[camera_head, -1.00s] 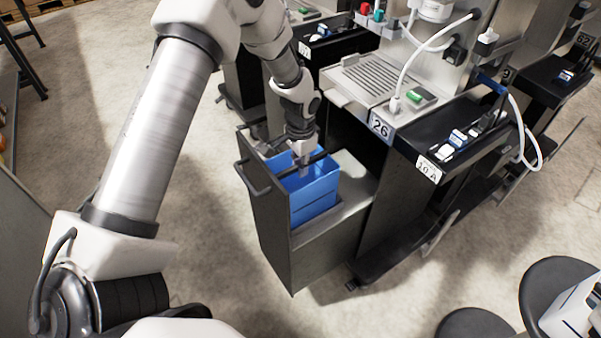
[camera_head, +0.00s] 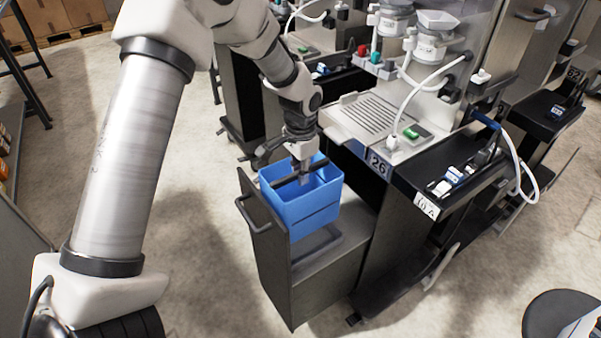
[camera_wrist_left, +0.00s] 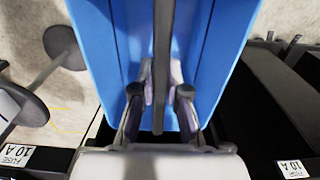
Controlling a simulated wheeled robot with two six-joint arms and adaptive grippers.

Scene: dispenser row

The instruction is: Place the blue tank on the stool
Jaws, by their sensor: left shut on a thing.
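The blue tank (camera_head: 305,205) is an open-topped box with a dark bar across its top, raised above the pull-out drawer (camera_head: 265,262) of the dispenser. My left gripper (camera_head: 303,176) is shut on this bar, with its fingers inside the tank's opening. In the left wrist view the gripper (camera_wrist_left: 160,95) has a finger on each side of the bar, and the blue walls of the tank (camera_wrist_left: 100,45) show around it. A round black stool (camera_head: 545,312) is at the bottom right, partly cut off. My right gripper is not clearly visible.
The dispenser marked 26 (camera_head: 378,162) stands directly behind and right of the drawer, with hoses and a black side shelf (camera_head: 450,180). A white object (camera_head: 585,325) is at the stool's right edge. Open floor (camera_head: 440,300) lies between drawer and stool.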

